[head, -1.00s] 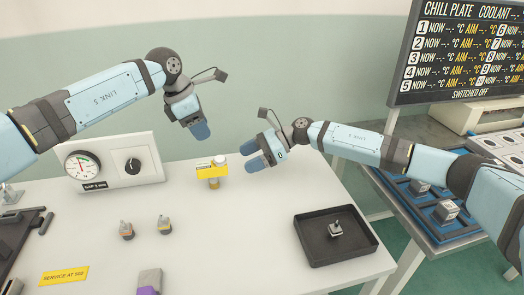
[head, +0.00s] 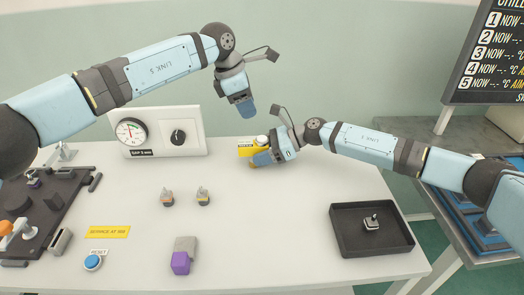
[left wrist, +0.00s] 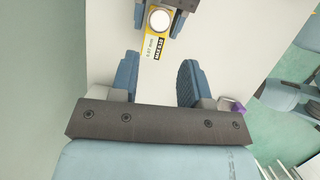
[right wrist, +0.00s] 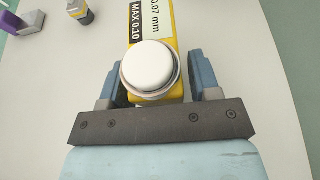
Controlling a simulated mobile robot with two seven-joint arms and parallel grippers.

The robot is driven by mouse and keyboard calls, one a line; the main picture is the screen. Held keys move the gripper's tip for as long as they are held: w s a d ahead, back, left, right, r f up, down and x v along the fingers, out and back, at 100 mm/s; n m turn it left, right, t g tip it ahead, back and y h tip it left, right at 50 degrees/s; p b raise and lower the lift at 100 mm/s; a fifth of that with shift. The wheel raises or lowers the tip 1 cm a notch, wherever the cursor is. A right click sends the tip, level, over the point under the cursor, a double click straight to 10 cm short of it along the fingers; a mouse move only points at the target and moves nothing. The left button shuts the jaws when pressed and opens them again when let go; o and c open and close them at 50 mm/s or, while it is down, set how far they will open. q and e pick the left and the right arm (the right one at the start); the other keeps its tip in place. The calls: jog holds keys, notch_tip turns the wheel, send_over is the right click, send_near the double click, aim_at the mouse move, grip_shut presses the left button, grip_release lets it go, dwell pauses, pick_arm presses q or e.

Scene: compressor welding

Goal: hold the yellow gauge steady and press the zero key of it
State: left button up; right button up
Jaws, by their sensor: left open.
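The yellow gauge (head: 247,149) stands at the back middle of the white table. In the right wrist view the gauge (right wrist: 158,92) has a round white top and a label. My right gripper (head: 262,158) is at it from the right, with a finger on each side of its body. I cannot tell whether both fingers touch it. The zero key is not clearly made out.
A white dial panel (head: 157,132) stands left of the gauge. Two small fittings (head: 185,198), a purple-and-grey block (head: 182,256) and a blue reset button (head: 92,263) are nearer the front. A black tray (head: 345,245) is at right.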

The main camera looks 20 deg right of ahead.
jog(key=c, duration=0.7)
pick_arm(q)
jog(key=shift+c, duration=1.1)
pick_arm(e)
jog(key=shift+c, duration=0.6)
pick_arm(q)
jog(key=c, duration=0.3)
jog(key=shift+r+n, duration=0.1)
jog(key=shift+n, duration=0.4)
grip_shut()
notch_tip(320, 180, up, 6)
jog(key=n, duration=3.4)
jog(key=shift+r+g+y, duration=0.15)
jog(key=shift+g+y, duration=0.15)
